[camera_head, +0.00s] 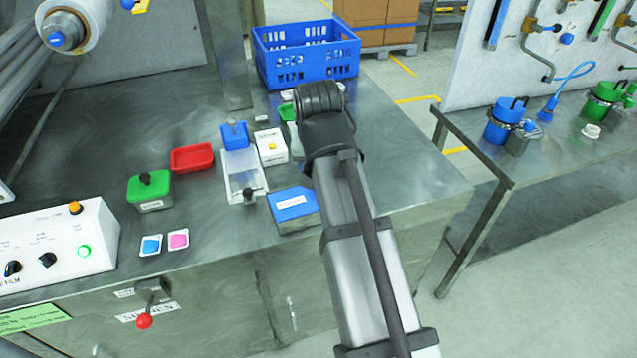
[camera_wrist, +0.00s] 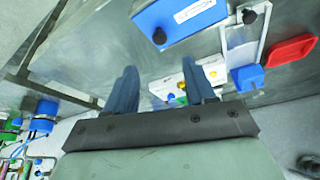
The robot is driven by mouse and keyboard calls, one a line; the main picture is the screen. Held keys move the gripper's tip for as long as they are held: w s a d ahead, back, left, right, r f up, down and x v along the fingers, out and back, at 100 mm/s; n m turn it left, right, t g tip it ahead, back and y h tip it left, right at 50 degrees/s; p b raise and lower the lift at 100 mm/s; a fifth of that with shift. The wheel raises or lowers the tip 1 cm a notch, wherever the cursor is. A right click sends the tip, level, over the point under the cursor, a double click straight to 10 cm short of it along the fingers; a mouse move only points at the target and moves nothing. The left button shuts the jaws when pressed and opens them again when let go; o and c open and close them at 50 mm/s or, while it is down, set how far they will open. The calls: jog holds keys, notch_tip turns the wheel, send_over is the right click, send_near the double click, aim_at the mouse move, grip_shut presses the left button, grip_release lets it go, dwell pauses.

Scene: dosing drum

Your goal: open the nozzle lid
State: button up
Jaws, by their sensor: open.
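My gripper (camera_wrist: 158,88) shows in the wrist view with its two blue-grey fingers apart and nothing between them. In the head view my arm reaches over the bench's right part and hides the fingers. I cannot pick out a nozzle lid for certain. A blue block (camera_head: 234,136) stands at the back end of a white tray-like fixture (camera_head: 240,165) with a black knob at its front. It also shows in the wrist view (camera_wrist: 248,77). A white box with a yellow button (camera_head: 271,147) stands just right of it, beside my arm. A green box with a black-knobbed top (camera_head: 149,190) stands farther left.
A blue labelled box (camera_head: 293,205) lies close left of my arm. A red tray (camera_head: 193,158), a blue crate (camera_head: 306,55) and a white control panel (camera_head: 55,245) stand on the bench. A second table (camera_head: 490,160) at right holds blue (camera_head: 503,125) and green (camera_head: 604,98) canisters.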

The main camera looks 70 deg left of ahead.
send_near(301, 197)
jog(key=w+f, duration=0.1)
jog(key=w+a+f, duration=0.1)
jog(key=w+f, duration=0.1)
jog(key=w+a+f, duration=0.1)
jog(key=w, duration=0.1)
jog(key=shift+w+a+f, duration=0.15)
jog(key=shift+f, duration=0.15)
jog(key=shift+c, duration=0.2)
grip_shut()
dwell(0.4)
